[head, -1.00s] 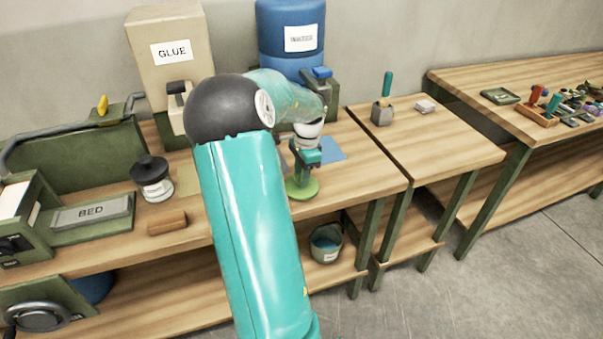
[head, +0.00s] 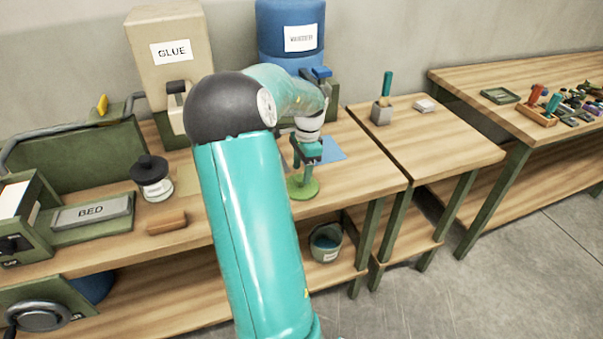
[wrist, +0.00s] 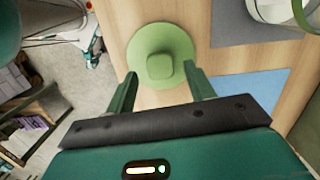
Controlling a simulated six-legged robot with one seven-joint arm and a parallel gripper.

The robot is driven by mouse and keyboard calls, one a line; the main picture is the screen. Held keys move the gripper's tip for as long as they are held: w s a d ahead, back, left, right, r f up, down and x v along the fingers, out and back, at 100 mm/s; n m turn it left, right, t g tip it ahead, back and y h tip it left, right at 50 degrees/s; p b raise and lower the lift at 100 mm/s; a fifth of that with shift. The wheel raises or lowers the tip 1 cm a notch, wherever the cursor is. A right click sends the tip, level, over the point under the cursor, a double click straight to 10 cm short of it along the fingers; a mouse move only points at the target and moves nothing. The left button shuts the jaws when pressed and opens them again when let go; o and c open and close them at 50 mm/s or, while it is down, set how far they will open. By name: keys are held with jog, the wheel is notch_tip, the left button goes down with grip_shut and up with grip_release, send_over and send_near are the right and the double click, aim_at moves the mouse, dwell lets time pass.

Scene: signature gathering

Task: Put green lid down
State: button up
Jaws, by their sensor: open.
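The green lid (head: 303,188) lies flat on the wooden bench near its front edge. In the wrist view the green lid (wrist: 160,55) is a round disc with a squarish knob in its middle. My gripper (head: 303,172) is above the lid, pointing down. In the wrist view my gripper (wrist: 163,82) has its two fingers spread apart, one to each side of the knob's near end, with nothing held between them. How high the fingertips are above the bench is hard to tell.
A blue mat (head: 330,148) lies behind the lid, with a grey mat (wrist: 245,22) beside it. The blue water drum (head: 290,45) and glue dispenser (head: 168,65) stand behind. A black-lidded jar (head: 156,188) and wooden block (head: 167,222) are left. A bucket (head: 326,243) sits below.

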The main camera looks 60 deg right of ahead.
notch_tip(320, 180, up, 10)
jog(key=shift+s+d, duration=0.45)
jog(key=w+a+r+n+t, duration=0.15)
jog(key=w+a+n, duration=0.25)
jog(key=a, duration=0.4)
jog(key=w+a+r+n, duration=0.2)
jog(key=w+a+n, duration=0.1)
jog(key=a, duration=0.5)
jog(key=w+a+r+n+t, duration=0.15)
jog(key=w+a+n, duration=0.25)
jog(key=a, duration=0.4)
jog(key=s+a+n+t, duration=0.1)
jog(key=s+a+n, duration=0.2)
jog(key=a+n, duration=0.4)
jog(key=s+a+n+h, duration=0.1)
jog(key=s+a+n, duration=0.2)
jog(key=a+n, duration=0.5)
jog(key=a, duration=1.1)
jog(key=shift+a+t, duration=0.2)
jog(key=shift+t, duration=0.2)
jog(key=shift+s+f, duration=0.1)
jog(key=shift+c, duration=0.4)
